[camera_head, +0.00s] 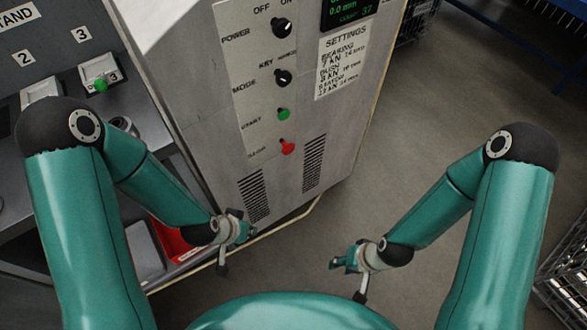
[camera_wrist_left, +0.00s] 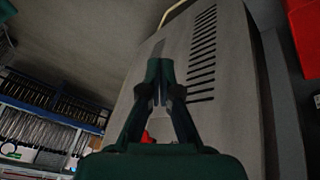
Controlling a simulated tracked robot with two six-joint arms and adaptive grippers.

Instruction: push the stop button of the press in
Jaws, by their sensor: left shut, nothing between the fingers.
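The red stop button (camera_head: 288,147) stands out from the press's panel, low down beside the label. It also shows in the left wrist view as a red patch (camera_wrist_left: 147,137), partly hidden behind my fingers. The press (camera_head: 225,120) is a grey cabinet with a light control panel. My left gripper (camera_head: 247,232) is below the button and to its left, near the cabinet's lower part, apart from the button. Its fingers (camera_wrist_left: 160,65) are shut and empty. My right gripper (camera_head: 340,262) is over the floor, right of the press, away from the panel; its opening is too small to tell.
Above the stop button are the green start button (camera_head: 283,114), the mode knob (camera_head: 283,77) and the power knob (camera_head: 282,28). Vent slots (camera_head: 253,196) lie below. A red bin (camera_head: 172,240) is at left. The floor (camera_head: 440,110) right of the press is clear.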

